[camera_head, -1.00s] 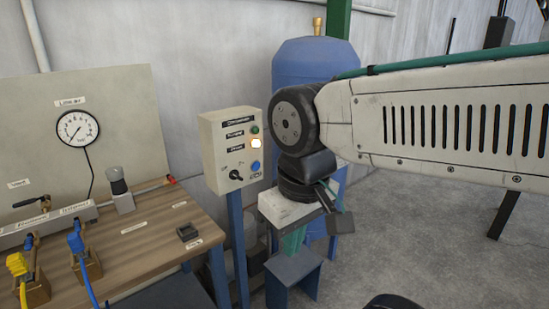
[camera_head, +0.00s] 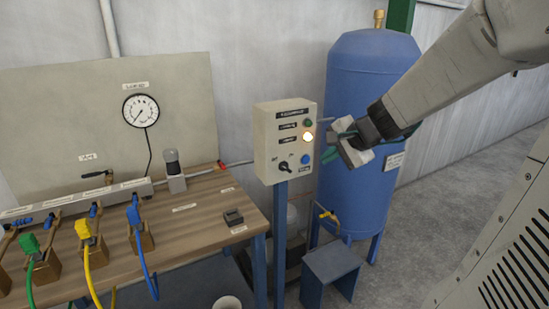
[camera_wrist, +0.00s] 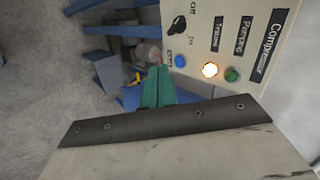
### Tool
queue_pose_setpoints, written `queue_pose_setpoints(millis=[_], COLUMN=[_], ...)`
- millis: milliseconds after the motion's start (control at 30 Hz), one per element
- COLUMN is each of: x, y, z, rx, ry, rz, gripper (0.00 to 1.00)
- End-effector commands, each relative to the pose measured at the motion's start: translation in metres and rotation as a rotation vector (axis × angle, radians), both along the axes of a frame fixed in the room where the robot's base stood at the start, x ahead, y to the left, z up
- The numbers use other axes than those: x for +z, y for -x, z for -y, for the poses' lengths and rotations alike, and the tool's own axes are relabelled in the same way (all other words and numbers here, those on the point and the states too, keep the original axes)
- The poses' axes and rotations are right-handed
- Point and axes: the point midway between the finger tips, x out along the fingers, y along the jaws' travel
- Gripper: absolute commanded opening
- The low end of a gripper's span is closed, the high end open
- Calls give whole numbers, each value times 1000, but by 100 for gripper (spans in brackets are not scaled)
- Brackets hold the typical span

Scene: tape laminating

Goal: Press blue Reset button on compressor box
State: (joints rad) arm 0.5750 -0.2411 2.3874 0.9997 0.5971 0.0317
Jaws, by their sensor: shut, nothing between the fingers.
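The compressor box (camera_head: 285,140) is a beige panel on a blue post. Its blue Reset button (camera_head: 305,159) is at the lower right of its face, below a lit white-orange lamp (camera_head: 308,137) and a green lamp (camera_head: 308,122). A black rotary switch (camera_head: 284,166) is at the lower left. My gripper (camera_head: 331,155) is shut and empty, with green fingers, just right of the box and apart from the button as far as I can tell. In the wrist view, the green fingers (camera_wrist: 158,86) point close beside the blue button (camera_wrist: 180,61).
A blue tank (camera_head: 365,120) stands right behind my gripper. A blue stool (camera_head: 331,270) is below. A wooden bench (camera_head: 185,228) with a gauge panel (camera_head: 185,100) and coloured connectors fills the left. Grey floor is clear at right.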

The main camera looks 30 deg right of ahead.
Motion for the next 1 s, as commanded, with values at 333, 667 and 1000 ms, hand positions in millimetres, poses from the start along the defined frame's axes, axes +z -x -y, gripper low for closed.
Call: queue_pose_setpoints(millis=[333, 667, 1000], x=[-6, -16, -63], y=[-8, -19, -69], z=[43, 41, 39], rx=[-172, -166, -166], ry=[-51, -54, -54], rz=[31, 28, 25], gripper=[0, 0, 0])
